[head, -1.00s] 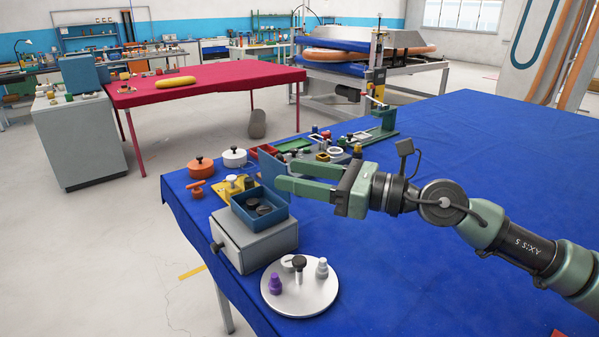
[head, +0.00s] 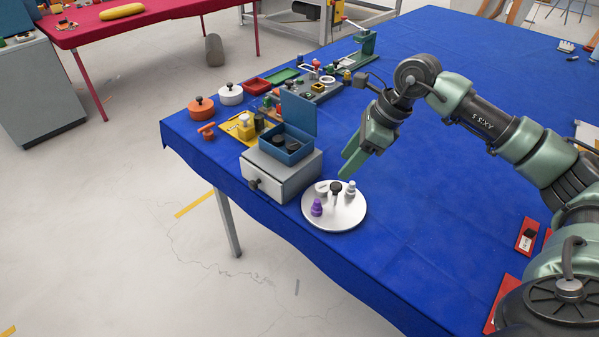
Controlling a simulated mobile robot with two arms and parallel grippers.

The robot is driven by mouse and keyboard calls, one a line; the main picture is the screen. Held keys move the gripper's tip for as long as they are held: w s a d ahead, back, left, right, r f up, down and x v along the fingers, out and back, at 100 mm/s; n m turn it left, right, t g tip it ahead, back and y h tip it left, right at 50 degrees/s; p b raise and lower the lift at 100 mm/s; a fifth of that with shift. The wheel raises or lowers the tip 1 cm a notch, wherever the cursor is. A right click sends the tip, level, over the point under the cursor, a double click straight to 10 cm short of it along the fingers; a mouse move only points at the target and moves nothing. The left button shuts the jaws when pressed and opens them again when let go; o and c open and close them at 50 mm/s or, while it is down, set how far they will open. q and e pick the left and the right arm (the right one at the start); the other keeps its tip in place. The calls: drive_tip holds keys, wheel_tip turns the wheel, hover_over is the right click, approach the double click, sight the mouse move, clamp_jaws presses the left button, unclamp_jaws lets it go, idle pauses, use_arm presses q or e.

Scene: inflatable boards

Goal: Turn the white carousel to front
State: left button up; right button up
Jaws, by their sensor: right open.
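The white carousel (head: 347,217) is a round flat disc on the blue table, near its front edge. A dark knob (head: 336,188) stands near its middle. A purple piece (head: 316,207) is at its front left, a grey-white piece (head: 351,188) at its right and a small white piece (head: 321,187) at its back left. My right gripper (head: 352,167) is open and empty, its green fingers pointing down and left just above and behind the carousel's back edge. I cannot tell whether it touches anything. My left gripper is out of view.
A grey drawer box (head: 290,179) with a blue open-lidded box (head: 285,148) on top stands just left of the carousel. Pots and several small parts lie farther back. The blue table (head: 440,220) is clear right of the carousel.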

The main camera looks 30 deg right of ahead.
sight(337, 185)
drive_tip(key=f, duration=0.2)
drive_tip(key=d+f+p, duration=0.1)
drive_tip(key=f, duration=0.1)
drive_tip(key=p+x, duration=0.1)
drive_tip(key=x, duration=0.2)
drive_tip(key=shift+w+a+f, duration=0.1)
drive_tip(key=shift+w+a, duration=0.05)
drive_tip(key=shift+a, duration=0.1)
drive_tip(key=shift+f, duration=0.4)
clamp_jaws()
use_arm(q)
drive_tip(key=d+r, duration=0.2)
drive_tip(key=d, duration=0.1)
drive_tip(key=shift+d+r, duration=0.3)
use_arm(e)
drive_tip(key=shift+w, duration=0.1)
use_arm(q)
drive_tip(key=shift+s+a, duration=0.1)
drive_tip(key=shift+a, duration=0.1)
use_arm(e)
drive_tip(key=shift+r, duration=0.1)
